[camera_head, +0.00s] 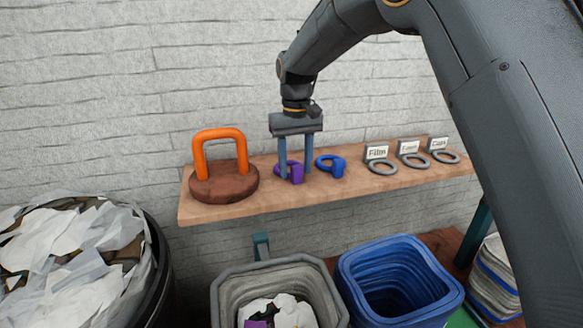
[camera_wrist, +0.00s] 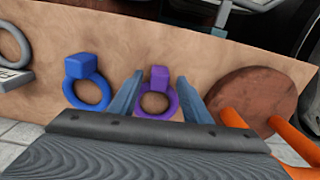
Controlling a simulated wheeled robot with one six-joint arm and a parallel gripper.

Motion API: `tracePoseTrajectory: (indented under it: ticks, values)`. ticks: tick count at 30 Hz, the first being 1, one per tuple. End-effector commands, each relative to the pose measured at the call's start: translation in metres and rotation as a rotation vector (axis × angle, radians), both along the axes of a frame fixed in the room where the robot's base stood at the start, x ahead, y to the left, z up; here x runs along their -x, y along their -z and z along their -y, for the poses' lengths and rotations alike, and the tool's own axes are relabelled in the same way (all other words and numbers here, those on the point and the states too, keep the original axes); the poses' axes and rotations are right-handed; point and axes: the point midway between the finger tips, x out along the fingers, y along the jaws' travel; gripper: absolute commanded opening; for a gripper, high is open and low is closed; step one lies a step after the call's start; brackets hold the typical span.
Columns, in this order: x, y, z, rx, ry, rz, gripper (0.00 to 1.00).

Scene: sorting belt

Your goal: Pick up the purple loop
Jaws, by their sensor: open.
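The purple loop (camera_head: 296,172) lies on the wooden shelf (camera_head: 225,211), a ring with a small block on one side. My gripper (camera_head: 296,176) points down over it, open, with one finger on each side of the loop in the head view. In the wrist view, the purple loop (camera_wrist: 158,97) shows between the two blue-grey fingers (camera_wrist: 157,92), with its block toward the top of the picture. I cannot tell whether the fingers touch it. Part of the loop is hidden behind the fingers in the head view.
A blue loop (camera_head: 331,166) lies just right of my gripper. An orange handle on a round brown base (camera_head: 222,184) stands to the left. Grey rings with labels (camera_head: 382,167) sit farther right. Below are a grey bin (camera_head: 228,291), a blue bin (camera_head: 360,280) and a paper-filled bin (camera_head: 160,262).

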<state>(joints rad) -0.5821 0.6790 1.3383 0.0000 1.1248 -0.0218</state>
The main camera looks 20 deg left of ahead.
Motion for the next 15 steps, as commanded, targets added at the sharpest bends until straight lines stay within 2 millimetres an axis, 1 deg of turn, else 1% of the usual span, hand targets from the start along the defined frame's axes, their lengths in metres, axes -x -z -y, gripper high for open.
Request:
tracePoseTrajectory:
  ticks: [1,4,11,14,15]
  values:
    - [0.0007,0.0051,0.001,0.002,0.001,-0.002,0.44]
    - [-0.0002,0.0119,0.0013,0.0,0.002,0.0,0.44]
    - [-0.0013,0.0137,0.0025,-0.001,0.004,0.001,0.44]
    - [-0.0012,0.0136,0.0026,-0.001,0.004,0.001,0.29]
    - [-0.0012,0.0136,0.0026,-0.001,0.003,0.001,0.22]
